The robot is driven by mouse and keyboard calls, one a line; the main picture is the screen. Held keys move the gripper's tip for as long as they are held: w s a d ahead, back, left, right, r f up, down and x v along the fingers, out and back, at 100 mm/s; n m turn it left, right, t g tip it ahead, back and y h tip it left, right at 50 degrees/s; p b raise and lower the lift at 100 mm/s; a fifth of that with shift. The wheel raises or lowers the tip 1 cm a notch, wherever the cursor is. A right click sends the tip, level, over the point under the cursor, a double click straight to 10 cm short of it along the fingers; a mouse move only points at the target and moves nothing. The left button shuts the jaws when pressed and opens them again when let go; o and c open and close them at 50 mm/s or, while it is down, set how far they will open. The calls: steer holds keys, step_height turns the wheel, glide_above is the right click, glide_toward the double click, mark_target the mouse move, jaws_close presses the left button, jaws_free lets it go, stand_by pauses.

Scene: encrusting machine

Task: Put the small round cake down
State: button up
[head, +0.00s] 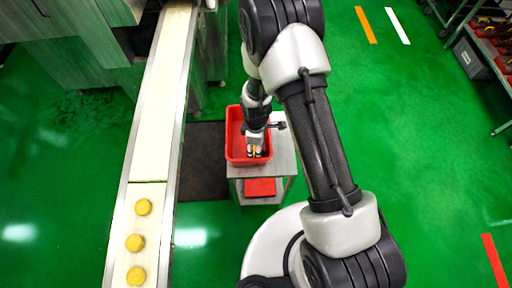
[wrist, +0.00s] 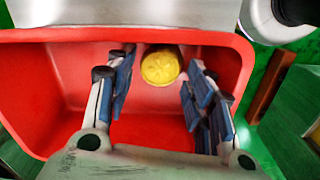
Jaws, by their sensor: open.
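A small round yellow cake (wrist: 160,67) with a pattern on its top lies in the red crate (wrist: 55,70), against the inner wall side in the wrist view. My gripper (wrist: 155,85) is open, with its blue-padded fingers spread to either side of the cake and apart from it. In the head view my gripper (head: 257,152) reaches down into the red crate (head: 234,127), which stands on a small grey table (head: 285,160). The cake is hard to make out between the fingers there.
A conveyor (head: 155,120) runs along the left with several yellow cakes (head: 135,243) on its near part. A red item (head: 260,187) lies on the table's lower shelf. A dark mat (head: 204,160) is on the floor between table and conveyor.

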steer(key=s+d+r+m+t+p, duration=0.1)
steer(key=s+d+r+m, duration=0.2)
steer(key=r, duration=1.4)
steer(key=d+r+m+t+p, duration=0.1)
steer(key=d+r+m+p, duration=0.2)
steer(key=r, duration=1.3)
steer(key=s+d+r+m+t, duration=0.1)
steer(key=s+d+r+m, duration=0.1)
steer(key=s+r+m, duration=0.2)
steer(key=s+d+r+m+t+b, duration=0.1)
steer(key=s+r+m, duration=0.4)
steer(key=s, duration=0.7)
step_height(320, 180, up, 3)
steer(key=shift+d+f+t, duration=0.15)
steer(key=shift+d+t, duration=0.15)
steer(key=shift+d, duration=0.5)
